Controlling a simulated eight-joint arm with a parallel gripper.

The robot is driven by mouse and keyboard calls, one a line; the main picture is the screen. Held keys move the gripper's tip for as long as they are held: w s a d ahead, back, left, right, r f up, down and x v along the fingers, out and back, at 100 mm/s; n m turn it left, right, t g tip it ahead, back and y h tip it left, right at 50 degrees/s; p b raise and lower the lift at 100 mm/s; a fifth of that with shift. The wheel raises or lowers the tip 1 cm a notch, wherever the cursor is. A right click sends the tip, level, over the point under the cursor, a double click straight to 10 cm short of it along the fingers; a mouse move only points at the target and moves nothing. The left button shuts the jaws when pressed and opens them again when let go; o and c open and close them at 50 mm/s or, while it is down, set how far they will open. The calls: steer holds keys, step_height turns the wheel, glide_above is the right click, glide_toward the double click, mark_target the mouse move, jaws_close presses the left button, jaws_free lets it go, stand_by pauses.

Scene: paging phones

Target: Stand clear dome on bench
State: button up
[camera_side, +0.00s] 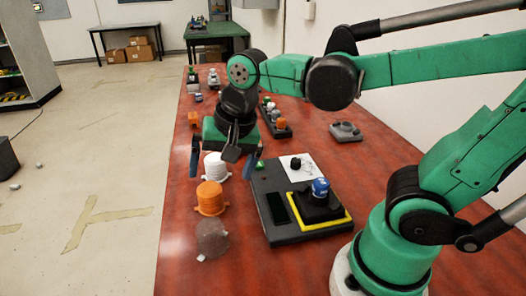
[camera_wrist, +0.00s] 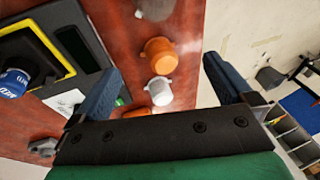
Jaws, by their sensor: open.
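The clear dome (camera_side: 212,240) is see-through and rests on the red-brown bench (camera_side: 185,262), nearest the camera in a row with an orange dome (camera_side: 210,198) and a white dome (camera_side: 215,166). In the wrist view the clear dome (camera_wrist: 155,9) is at the top edge and partly cut off. My gripper (camera_side: 223,163) is open with nothing held, its fingers spread around the white dome's end of the row, apart from the clear dome. In the wrist view the orange dome (camera_wrist: 160,55) and white dome (camera_wrist: 158,91) show between the fingers.
A dark grey tray (camera_side: 276,225) right of the row holds a yellow-edged black pad (camera_side: 325,222) with a blue-topped object (camera_side: 320,189) and a white card (camera_side: 297,166). More small parts and an orange cube (camera_side: 194,119) lie farther back. The bench's left edge is close to the domes.

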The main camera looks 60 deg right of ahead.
steer(key=d+n+t, duration=0.1)
steer(key=n, duration=0.2)
steer(key=d+n+t, duration=0.1)
steer(key=n, duration=0.2)
steer(key=s+d+n+t, duration=0.1)
steer(key=n, duration=0.2)
steer(key=shift+s+f+t, duration=0.1)
steer(key=shift+f+t, duration=0.2)
steer(key=shift+f, duration=0.05)
